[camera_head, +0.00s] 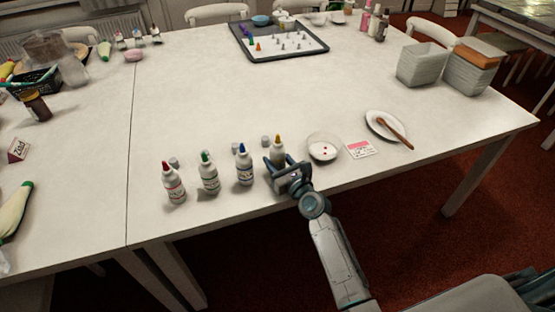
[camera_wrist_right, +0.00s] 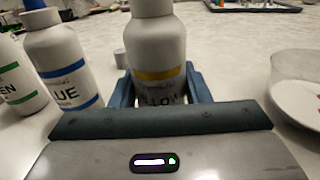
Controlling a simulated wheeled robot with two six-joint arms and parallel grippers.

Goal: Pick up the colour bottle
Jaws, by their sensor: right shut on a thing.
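A white colour bottle with a yellow-orange tip (camera_head: 278,146) stands at the right end of a row near the table's front edge. My right gripper (camera_head: 277,163) is around its lower part and shut on it. In the right wrist view the yellow-banded bottle (camera_wrist_right: 157,45) stands upright between the blue-grey fingers (camera_wrist_right: 163,88), its label partly hidden by the gripper. To its left are the blue bottle (camera_head: 244,165), the green bottle (camera_head: 208,172) and the red bottle (camera_head: 173,183). The blue bottle also shows close by in the wrist view (camera_wrist_right: 62,62). My left gripper is not in view.
Small grey caps lie behind the bottles. A dark tray (camera_head: 244,42) stands far back; the table's middle is clear.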

